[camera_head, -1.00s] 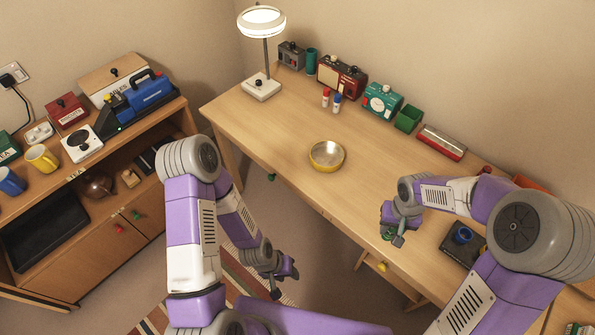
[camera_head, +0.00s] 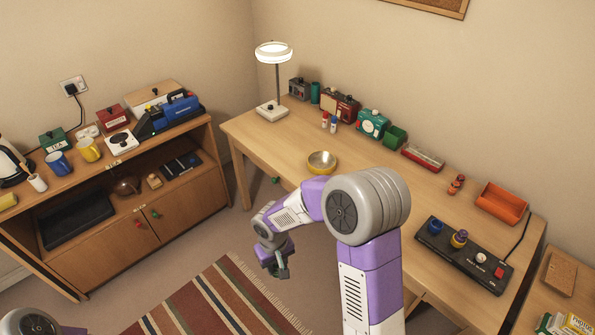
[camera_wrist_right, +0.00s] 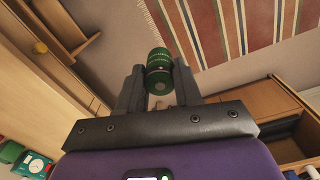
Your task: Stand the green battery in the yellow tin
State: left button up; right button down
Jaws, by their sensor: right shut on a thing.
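The yellow tin (camera_head: 322,161) is a shallow round dish with a pale inside, standing on the desk near its front edge. My right gripper (camera_head: 277,268) hangs over the floor in front of the desk, lower in the picture than the tin and left of it. In the right wrist view its fingers (camera_wrist_right: 158,88) are shut on the green battery (camera_wrist_right: 158,67), a dark green cylinder with lighter bands. In the head view the battery is too small and dark to make out clearly. My left gripper is out of view.
On the desk (camera_head: 375,175), a lamp (camera_head: 272,108), small red-and-white and blue-and-white cells, radios and a green box (camera_head: 394,137) line the back. A black panel (camera_head: 465,256) and an orange bin (camera_head: 502,203) stand at the right. The desk around the tin is clear.

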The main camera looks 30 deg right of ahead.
aim_at(322, 165)
jog(key=u, duration=0.35)
jog(key=i, duration=1.25)
jog(key=z, duration=0.3)
jog(key=i, duration=1.25)
jog(key=z, duration=1.6)
jog(key=i, duration=0.55)
jog(key=z, duration=0.55)
